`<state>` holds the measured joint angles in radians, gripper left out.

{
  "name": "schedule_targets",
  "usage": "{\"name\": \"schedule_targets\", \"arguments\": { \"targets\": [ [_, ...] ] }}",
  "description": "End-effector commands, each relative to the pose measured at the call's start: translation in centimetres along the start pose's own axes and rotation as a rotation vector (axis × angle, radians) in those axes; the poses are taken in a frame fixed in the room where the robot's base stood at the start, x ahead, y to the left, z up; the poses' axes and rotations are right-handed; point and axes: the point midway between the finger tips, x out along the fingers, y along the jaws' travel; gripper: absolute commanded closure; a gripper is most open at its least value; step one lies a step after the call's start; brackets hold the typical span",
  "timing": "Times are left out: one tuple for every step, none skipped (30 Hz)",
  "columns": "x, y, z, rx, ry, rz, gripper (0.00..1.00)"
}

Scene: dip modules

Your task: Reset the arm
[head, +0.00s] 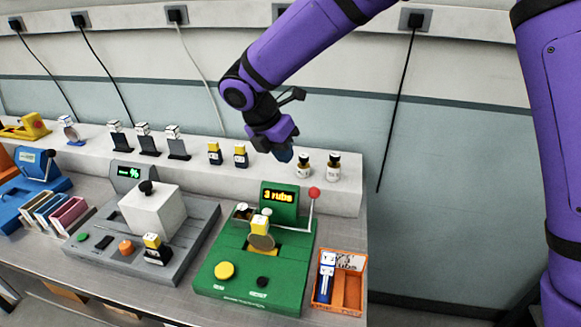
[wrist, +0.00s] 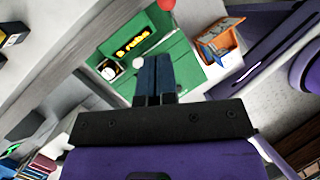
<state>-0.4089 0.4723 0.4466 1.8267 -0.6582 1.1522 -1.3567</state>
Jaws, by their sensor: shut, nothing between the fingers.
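My purple arm reaches in from the upper right in the head view. My gripper (head: 283,153) hangs above the back shelf, over the area behind the green machine. In the wrist view its two dark blue fingers (wrist: 154,75) are together with nothing between them. The green machine (head: 225,272) stands on the bench below, with a lit display, a red-knobbed lever (head: 314,193), a yellow button (head: 224,271) and a yellow-and-white piece at its middle. The gripper touches nothing that I can see.
An orange box (head: 351,256) with a blue-and-white item stands right of the green machine. A grey machine (head: 180,243) with a white block stands left. Air around the gripper is clear.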

Motion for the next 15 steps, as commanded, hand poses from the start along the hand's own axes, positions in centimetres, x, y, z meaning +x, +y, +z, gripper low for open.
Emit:
{"name": "schedule_targets", "arguments": {
  "targets": [
    [-0.37, 0.04, 0.07, 0.000, 0.000, 0.001, 1.00],
    [-0.52, 0.04, 0.09, 0.000, 0.000, 0.001, 1.00],
    [-0.68, 0.04, 0.11, 0.000, 0.001, 0.000, 1.00],
    [-0.76, 0.04, 0.11, 0.000, 0.001, 0.000, 1.00],
    [-0.81, 0.03, 0.12, 0.000, 0.001, -0.001, 1.00],
    [-0.85, 0.03, 0.13, 0.000, 0.001, -0.001, 1.00],
    [-0.87, 0.03, 0.13, 0.000, 0.001, -0.001, 1.00],
    [-0.87, 0.03, 0.13, 0.000, 0.001, -0.001, 1.00],
    [-0.86, 0.03, 0.13, 0.000, 0.001, -0.001, 1.00],
    [-0.86, 0.03, 0.13, 0.000, 0.001, -0.001, 1.00],
    [-0.86, 0.04, 0.13, 0.000, 0.001, -0.001, 1.00],
    [-0.86, 0.04, 0.13, 0.000, 0.001, -0.001, 1.00],
    [-0.85, 0.04, 0.13, 0.000, 0.001, -0.001, 1.00],
    [-0.86, 0.02, 0.14, 0.000, 0.001, 0.000, 1.00],
    [-0.90, -0.06, 0.21, 0.004, 0.001, 0.000, 1.00]
  ]
}}
